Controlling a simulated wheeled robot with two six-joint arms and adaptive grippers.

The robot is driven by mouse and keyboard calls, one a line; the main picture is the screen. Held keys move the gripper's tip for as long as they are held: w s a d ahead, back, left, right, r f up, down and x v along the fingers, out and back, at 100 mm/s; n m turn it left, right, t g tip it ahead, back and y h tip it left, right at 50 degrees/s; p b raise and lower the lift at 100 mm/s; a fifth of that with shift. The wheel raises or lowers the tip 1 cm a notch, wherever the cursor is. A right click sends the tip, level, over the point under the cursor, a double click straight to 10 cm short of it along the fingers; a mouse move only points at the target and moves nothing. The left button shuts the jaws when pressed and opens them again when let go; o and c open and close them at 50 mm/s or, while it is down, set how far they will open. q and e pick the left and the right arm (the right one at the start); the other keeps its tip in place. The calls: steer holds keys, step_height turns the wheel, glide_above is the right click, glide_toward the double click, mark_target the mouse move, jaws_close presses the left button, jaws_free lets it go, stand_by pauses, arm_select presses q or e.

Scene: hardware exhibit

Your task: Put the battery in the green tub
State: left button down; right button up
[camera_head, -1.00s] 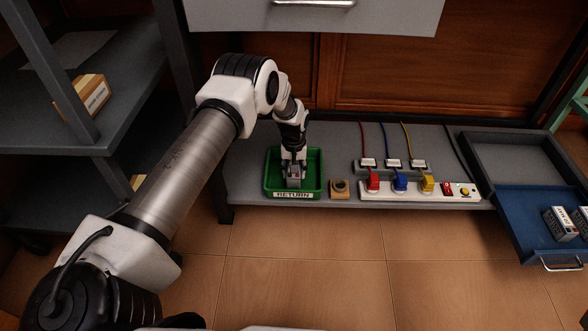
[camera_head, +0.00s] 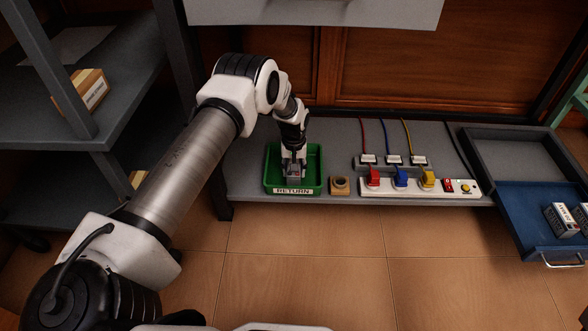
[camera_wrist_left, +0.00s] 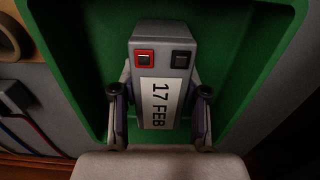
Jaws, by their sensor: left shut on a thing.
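The battery (camera_wrist_left: 163,75) is a grey block with a red-framed and a dark terminal and a white label reading "17 FEB" in the left wrist view. My left gripper (camera_wrist_left: 160,108) is shut on it, one finger on each side. In the head view the battery (camera_head: 293,171) is within the outline of the green tub (camera_head: 318,183), whose front label reads "RETURN". The tub's green walls and floor also surround the battery in the left wrist view (camera_wrist_left: 80,50). I cannot tell whether the battery touches the tub floor. My right gripper is not in view.
A small wooden block with a round hole (camera_head: 340,186) stands right of the tub. Further right is a white strip (camera_head: 412,187) with red, blue and yellow plugs. A blue drawer (camera_head: 525,210) with labelled boxes (camera_head: 562,219) is at the far right. A grey shelf (camera_head: 120,110) stands left.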

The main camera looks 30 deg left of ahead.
arm_select(q)
steer(key=shift+f, duration=0.1)
steer(key=c, duration=0.5)
jaws_free()
step_height(320, 180, up, 12)
steer(key=shift+r, duration=0.1)
